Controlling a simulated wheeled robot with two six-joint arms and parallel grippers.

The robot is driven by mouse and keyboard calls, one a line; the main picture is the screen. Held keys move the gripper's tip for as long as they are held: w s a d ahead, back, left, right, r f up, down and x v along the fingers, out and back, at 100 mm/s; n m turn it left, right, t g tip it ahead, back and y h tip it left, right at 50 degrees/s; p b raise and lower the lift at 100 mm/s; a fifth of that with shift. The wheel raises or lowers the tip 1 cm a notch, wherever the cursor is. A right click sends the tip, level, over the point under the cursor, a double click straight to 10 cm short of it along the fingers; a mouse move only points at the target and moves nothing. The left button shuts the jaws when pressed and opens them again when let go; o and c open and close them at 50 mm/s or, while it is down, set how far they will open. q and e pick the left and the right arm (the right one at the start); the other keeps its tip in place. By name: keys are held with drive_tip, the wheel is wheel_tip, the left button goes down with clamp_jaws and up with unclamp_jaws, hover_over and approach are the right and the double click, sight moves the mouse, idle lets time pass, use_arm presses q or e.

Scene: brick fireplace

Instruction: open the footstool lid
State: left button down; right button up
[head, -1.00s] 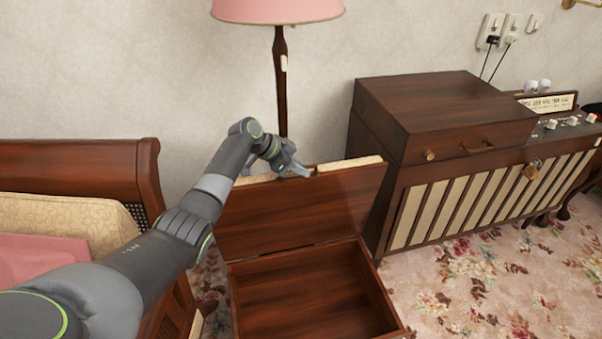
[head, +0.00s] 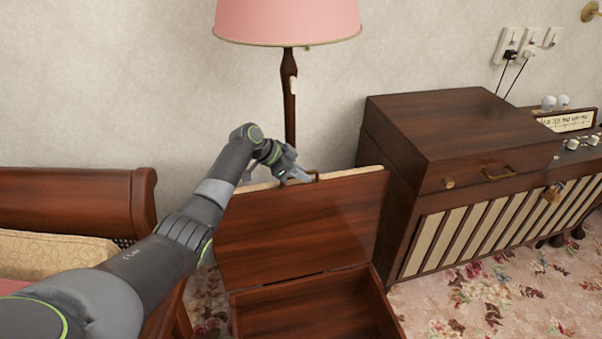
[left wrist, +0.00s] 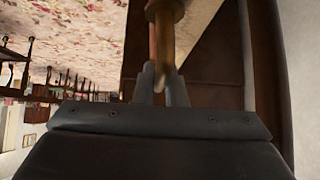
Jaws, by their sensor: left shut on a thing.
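The footstool is a dark wooden box (head: 320,310) with its lid (head: 305,226) standing raised, close to upright, at the back. The inside of the box shows as open and empty, though its front is cut off by the frame. My left gripper (head: 300,176) is at the lid's top edge, shut on a small brass handle (head: 316,176). In the left wrist view the brass handle (left wrist: 165,30) is large and close, at the fingertips. The lid's padded side faces away, and only its pale edge shows. My right gripper is not in view.
A wooden radio cabinet (head: 440,190) stands close to the right of the lid. A floor lamp (head: 290,100) rises behind it, near the wall. A wooden sofa (head: 70,200) is at left. Flowered carpet (head: 500,295) is clear at front right.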

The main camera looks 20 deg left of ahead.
use_arm(q)
drive_tip(key=c, duration=1.5)
unclamp_jaws()
drive_tip(key=shift+f, duration=0.1)
drive_tip(key=shift+s+a+r, duration=0.15)
drive_tip(key=shift+a+r, duration=0.15)
drive_tip(key=shift+r, duration=0.15)
drive_tip(key=v, duration=1.6)
drive_tip(key=shift+p, duration=0.35)
drive_tip(key=shift+s, duration=0.15)
